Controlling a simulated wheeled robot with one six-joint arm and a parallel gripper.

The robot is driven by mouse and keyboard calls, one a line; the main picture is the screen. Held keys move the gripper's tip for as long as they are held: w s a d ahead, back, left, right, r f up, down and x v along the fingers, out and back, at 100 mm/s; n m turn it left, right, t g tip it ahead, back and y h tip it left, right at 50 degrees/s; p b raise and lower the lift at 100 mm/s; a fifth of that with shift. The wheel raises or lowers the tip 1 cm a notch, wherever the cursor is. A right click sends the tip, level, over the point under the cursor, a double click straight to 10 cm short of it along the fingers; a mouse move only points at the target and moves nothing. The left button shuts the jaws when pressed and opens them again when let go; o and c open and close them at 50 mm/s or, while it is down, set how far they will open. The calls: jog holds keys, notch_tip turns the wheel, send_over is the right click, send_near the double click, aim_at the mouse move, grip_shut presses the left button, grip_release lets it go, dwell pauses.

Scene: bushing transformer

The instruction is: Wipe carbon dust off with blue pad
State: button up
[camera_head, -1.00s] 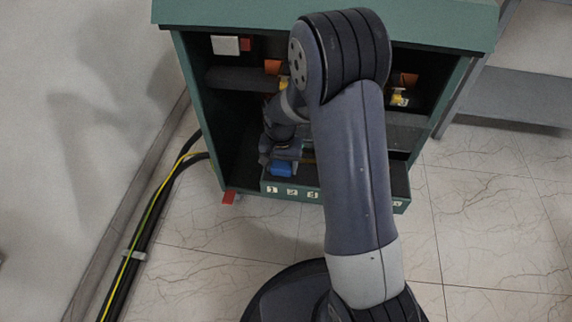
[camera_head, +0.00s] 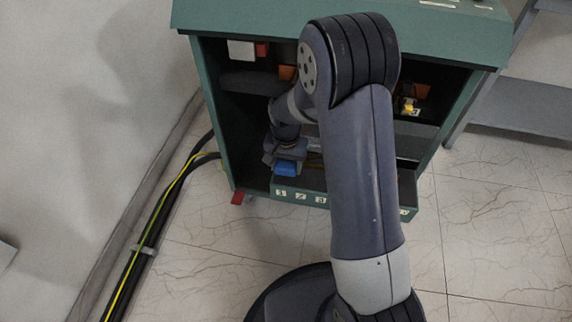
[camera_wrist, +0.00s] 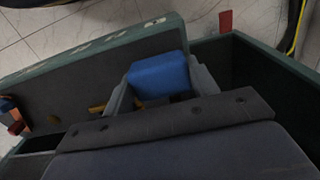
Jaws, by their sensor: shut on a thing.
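The blue pad (camera_wrist: 160,76) is held between the two fingers of my gripper (camera_wrist: 162,90), in the middle of the wrist view. In the head view the blue pad (camera_head: 286,168) shows low inside the open green cabinet (camera_head: 215,110), at the left behind the numbered front panel, with my gripper (camera_head: 284,158) just above it. My gripper is shut on the pad. I cannot tell whether the pad touches a surface. No carbon dust can be made out. My own arm hides the middle of the cabinet.
The numbered front panel (camera_head: 300,197) runs along the cabinet's lower front. A red tab (camera_head: 238,198) sticks out at its lower left corner. Black and yellow-green cables (camera_head: 150,235) run along the floor at the left. A grey shelf (camera_head: 530,105) stands at the right.

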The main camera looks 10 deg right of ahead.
jog(key=s+a, duration=0.3)
jog(key=s, duration=0.8)
jog(key=shift+s+a+r, duration=0.2)
jog(key=shift+a+r, duration=0.05)
jog(key=shift+a, duration=0.05)
dwell(0.6)
